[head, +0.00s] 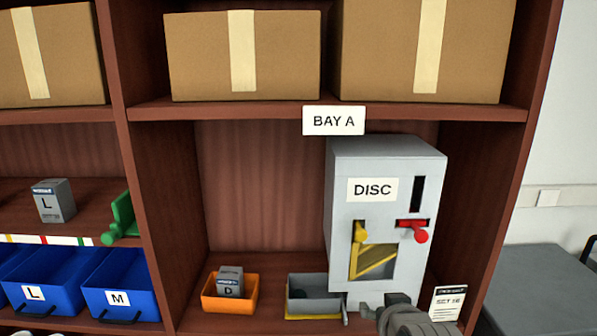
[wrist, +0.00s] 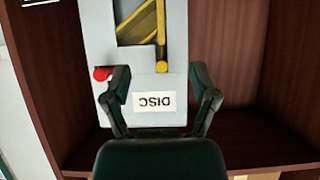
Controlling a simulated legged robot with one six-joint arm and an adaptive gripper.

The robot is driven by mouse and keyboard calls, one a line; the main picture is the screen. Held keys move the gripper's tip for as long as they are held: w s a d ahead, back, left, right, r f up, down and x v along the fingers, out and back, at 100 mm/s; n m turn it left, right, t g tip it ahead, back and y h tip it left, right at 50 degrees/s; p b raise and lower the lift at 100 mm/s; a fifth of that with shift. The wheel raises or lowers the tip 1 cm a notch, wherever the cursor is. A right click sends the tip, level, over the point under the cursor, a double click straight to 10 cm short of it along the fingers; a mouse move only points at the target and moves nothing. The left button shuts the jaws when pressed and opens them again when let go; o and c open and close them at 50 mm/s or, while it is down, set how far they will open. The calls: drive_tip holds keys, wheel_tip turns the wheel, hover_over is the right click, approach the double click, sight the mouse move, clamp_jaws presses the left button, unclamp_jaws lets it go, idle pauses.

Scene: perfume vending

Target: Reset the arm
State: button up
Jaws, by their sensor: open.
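My gripper (wrist: 161,84) is open and empty in the wrist view, its two fingers apart in front of the grey DISC machine (wrist: 178,20). That view is upside down. In the head view, part of my dark arm shows at the bottom edge, in front of the lower right of the DISC machine (head: 397,165); my fingers cannot be made out there. The machine has a yellow lever (head: 360,232), a red knob (head: 420,235) and a window with a yellow diagonal bar (head: 373,261).
A grey tray (head: 314,284) stands left of the machine. An orange bin (head: 230,305) holds a grey box marked D (head: 231,281). A SET 16 card (head: 447,303) stands at right. Blue bins (head: 119,277) and a box marked L (head: 54,201) are at left. Shelf walls enclose the bay.

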drive_tip(key=s+f+g, duration=0.1)
drive_tip(key=s+g, duration=0.5)
drive_tip(key=s, duration=1)
drive_tip(key=shift+f, duration=0.1)
idle(0.4)
